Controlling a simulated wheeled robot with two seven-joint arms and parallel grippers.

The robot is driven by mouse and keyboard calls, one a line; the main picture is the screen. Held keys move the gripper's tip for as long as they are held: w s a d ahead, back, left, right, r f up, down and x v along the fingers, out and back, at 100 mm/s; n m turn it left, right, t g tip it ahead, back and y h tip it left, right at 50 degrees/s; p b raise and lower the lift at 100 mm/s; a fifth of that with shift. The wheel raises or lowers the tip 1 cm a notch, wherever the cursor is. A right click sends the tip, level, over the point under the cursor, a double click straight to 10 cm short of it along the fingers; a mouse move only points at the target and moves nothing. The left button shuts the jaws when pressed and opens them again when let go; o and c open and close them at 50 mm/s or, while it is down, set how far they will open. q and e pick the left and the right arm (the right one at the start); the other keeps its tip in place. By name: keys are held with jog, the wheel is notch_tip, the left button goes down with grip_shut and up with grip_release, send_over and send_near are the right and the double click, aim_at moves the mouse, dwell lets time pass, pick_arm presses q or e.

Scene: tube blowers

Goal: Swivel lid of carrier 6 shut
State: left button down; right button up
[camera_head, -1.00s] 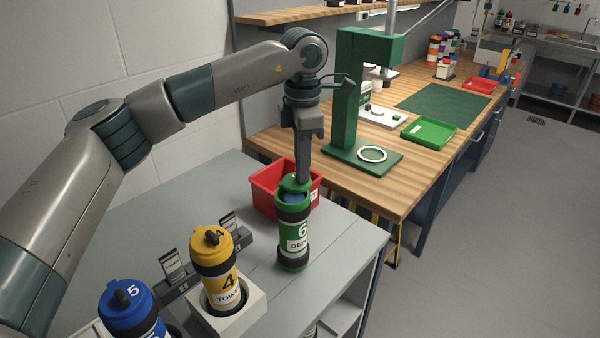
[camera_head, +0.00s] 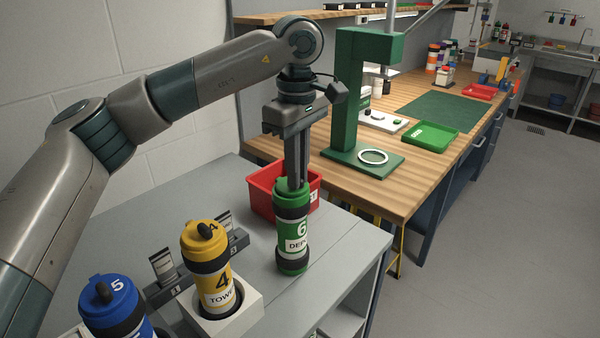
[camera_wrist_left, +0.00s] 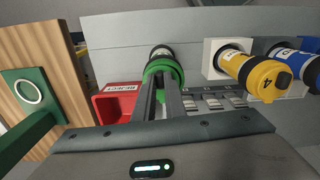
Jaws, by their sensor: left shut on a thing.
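Carrier 6 (camera_head: 292,236) is a green tube with black bands and a white label, standing upright on the grey bench. Its green lid (camera_head: 285,188) now covers the mouth as far as the head view shows; whether it is fully seated I cannot tell. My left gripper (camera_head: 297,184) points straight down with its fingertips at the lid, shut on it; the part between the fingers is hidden. In the left wrist view the green top of carrier 6 (camera_wrist_left: 163,70) lies just beyond the fingertips (camera_wrist_left: 160,84). My right gripper is out of view.
A red bin (camera_head: 262,192) stands right behind carrier 6. Yellow carrier 4 (camera_head: 212,262) sits in a white holder, with blue carrier 5 (camera_head: 115,305) at the front left. A green press (camera_head: 352,100) stands on the wooden bench behind. Bare bench lies right of carrier 6.

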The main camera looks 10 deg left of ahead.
pick_arm(q)
jog(key=shift+s+a+m, duration=0.15)
jog(key=shift+m, duration=0.35)
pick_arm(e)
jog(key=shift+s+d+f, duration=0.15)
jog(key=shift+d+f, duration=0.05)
pick_arm(q)
jog(key=c, duration=1.8)
grip_release()
jog(key=shift+r, duration=0.1)
jog(key=shift+r, duration=0.5)
notch_tip(320, 180, up, 16)
jog(key=shift+r+b, duration=0.15)
jog(key=shift+b, duration=0.15)
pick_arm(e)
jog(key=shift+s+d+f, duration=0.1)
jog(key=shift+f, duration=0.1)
